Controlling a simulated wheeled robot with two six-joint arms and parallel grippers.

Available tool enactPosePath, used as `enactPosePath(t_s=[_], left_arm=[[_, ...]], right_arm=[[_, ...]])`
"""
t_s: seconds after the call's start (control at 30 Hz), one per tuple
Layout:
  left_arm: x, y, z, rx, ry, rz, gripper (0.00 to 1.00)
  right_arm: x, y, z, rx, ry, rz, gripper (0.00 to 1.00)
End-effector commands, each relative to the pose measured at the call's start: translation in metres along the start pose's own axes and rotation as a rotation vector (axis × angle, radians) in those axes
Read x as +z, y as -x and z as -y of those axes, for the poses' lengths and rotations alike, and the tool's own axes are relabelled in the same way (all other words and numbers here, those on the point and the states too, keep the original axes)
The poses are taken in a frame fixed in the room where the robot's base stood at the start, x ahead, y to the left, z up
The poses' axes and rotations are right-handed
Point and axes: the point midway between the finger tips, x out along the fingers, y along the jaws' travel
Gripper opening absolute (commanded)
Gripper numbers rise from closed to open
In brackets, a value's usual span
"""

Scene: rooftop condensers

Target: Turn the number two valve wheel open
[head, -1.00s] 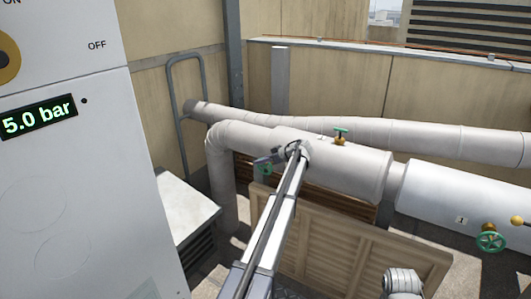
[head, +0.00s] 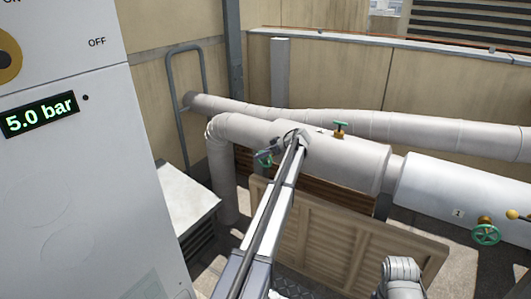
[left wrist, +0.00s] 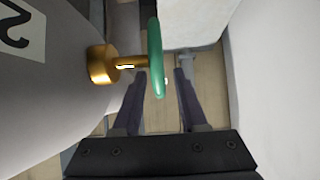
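The number two valve wheel is a green wheel (left wrist: 156,60) on a brass stem (left wrist: 103,64), seen edge-on in the left wrist view. A label with a black 2 (left wrist: 20,30) is on the pipe beside it. In the head view the wheel (head: 263,159) shows small at the left end of the thick pipe, partly behind my gripper. My left gripper (left wrist: 162,75) is open, with the wheel's rim between its two fingers in the picture. I cannot tell whether they touch it. My right gripper is out of view.
A grey cabinet (head: 80,190) reading 5.0 bar fills the left. A second green wheel (head: 486,234), by a label 1 (head: 458,213), is at the right. A small green-handled valve (head: 339,128) tops the pipe.

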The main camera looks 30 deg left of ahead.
Motion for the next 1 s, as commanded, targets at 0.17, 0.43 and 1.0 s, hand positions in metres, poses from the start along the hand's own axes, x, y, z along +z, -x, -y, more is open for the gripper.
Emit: enactPosePath(t_s=[0.17, 0.43, 1.0], left_arm=[[-0.001, -0.001, 0.000, 0.000, 0.001, -0.001, 0.47], [-0.004, 0.006, 0.000, 0.000, 0.000, -0.002, 0.47], [-0.010, 0.084, 0.000, 0.002, 0.000, -0.001, 0.47]], right_arm=[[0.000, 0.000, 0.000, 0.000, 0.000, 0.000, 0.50], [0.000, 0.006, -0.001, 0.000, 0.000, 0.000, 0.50], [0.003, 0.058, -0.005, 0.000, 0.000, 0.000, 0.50]])
